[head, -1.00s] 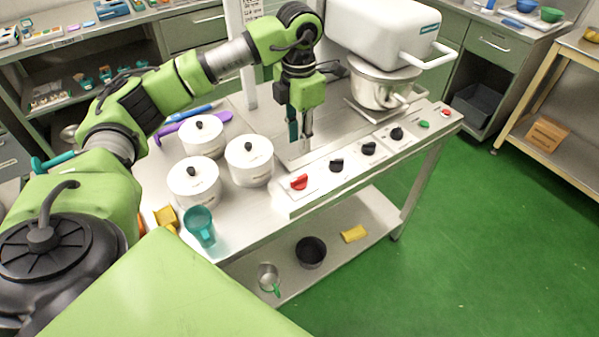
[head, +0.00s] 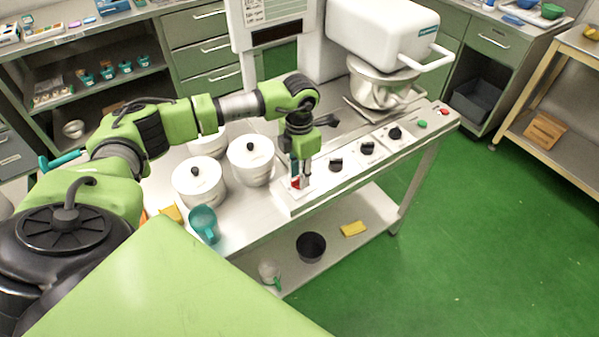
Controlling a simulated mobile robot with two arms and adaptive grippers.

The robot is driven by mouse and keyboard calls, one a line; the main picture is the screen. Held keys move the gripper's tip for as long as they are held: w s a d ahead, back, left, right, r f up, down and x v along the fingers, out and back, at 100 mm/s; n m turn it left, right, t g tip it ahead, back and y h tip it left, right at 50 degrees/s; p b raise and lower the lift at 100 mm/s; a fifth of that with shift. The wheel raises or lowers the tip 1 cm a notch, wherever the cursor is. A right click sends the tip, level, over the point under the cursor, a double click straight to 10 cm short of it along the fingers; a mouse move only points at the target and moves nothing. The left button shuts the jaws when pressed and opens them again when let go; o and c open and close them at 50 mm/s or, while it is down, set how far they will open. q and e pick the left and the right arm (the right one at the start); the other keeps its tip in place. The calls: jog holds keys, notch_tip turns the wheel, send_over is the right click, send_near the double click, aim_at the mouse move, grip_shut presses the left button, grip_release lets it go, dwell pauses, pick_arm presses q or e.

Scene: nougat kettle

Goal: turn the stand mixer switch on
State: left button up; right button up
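The white stand mixer (head: 383,38) stands at the back right of the steel table, with a steel bowl (head: 378,84) under its head. A control strip along the table's front edge carries a red knob (head: 296,184) at its left end, then several black knobs (head: 367,148), a green button (head: 422,125) and a red button (head: 445,112). No label ties one of these to the mixer legibly. My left gripper (head: 300,178) points down at the red knob, its fingertips partly hiding it. Whether they touch or clasp the knob I cannot tell. My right gripper is out of view.
Several white lidded pots (head: 251,160) stand just left of my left gripper. A teal cup (head: 204,222) is at the table's front left corner. A black bowl (head: 311,246) and a yellow block (head: 353,229) lie on the lower shelf. Green floor on the right is clear.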

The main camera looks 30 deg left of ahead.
pick_arm(q)
grip_shut()
jog(key=m+b, duration=0.3)
jog(key=b, duration=0.1)
jog(key=shift+w+f+m, duration=0.1)
jog(key=shift+f+m, duration=0.1)
jog(key=shift+m, duration=0.2)
jog(key=m+b, duration=0.7)
jog(key=m, duration=0.2)
jog(key=shift+r+m+b, duration=0.15)
jog(key=shift+m+b, duration=0.2)
jog(key=shift+m, duration=0.05)
jog(key=m+b, duration=0.2)
jog(key=m, duration=0.1)
jog(key=shift+r+m, duration=0.15)
jog(key=shift+m, duration=0.55)
grip_release()
